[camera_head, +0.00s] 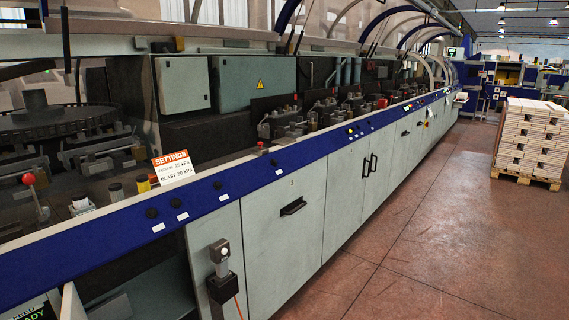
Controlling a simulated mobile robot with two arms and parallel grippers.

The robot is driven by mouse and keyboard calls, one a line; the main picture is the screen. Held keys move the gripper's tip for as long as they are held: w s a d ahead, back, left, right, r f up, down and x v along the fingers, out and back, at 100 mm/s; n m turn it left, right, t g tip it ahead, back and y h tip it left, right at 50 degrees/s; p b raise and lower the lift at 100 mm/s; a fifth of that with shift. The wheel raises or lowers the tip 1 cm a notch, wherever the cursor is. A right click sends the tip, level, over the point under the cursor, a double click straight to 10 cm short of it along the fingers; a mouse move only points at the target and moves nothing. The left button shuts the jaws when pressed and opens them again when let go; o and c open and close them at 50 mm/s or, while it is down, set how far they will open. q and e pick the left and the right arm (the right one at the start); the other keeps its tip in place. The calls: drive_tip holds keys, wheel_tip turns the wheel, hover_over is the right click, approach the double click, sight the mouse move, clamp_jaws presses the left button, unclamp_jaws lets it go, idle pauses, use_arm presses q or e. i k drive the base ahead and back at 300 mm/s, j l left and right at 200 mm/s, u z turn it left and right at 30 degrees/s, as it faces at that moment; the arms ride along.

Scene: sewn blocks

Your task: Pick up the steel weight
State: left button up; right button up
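I cannot pick out the steel weight with certainty. Small short cylinders stand on the machine's ledge at the left, beside the settings card: a dark one with a paler top (116,191) and a yellowish one (142,184). They are too small to tell what they are made of. Neither of my grippers shows in the head view.
A long machine with a blue front rail (240,188) and grey cabinet doors (284,215) runs along the left. A white and orange settings card (173,168) leans on its ledge. A loaded pallet (528,140) stands at the right. The red-brown floor (430,250) between is clear.

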sight(258, 151)
drive_tip(key=i+l+u, duration=0.2)
drive_tip(key=i, duration=0.2)
drive_tip(key=i+l+u, duration=0.15)
drive_tip(key=i, duration=0.25)
drive_tip(key=l, duration=0.1)
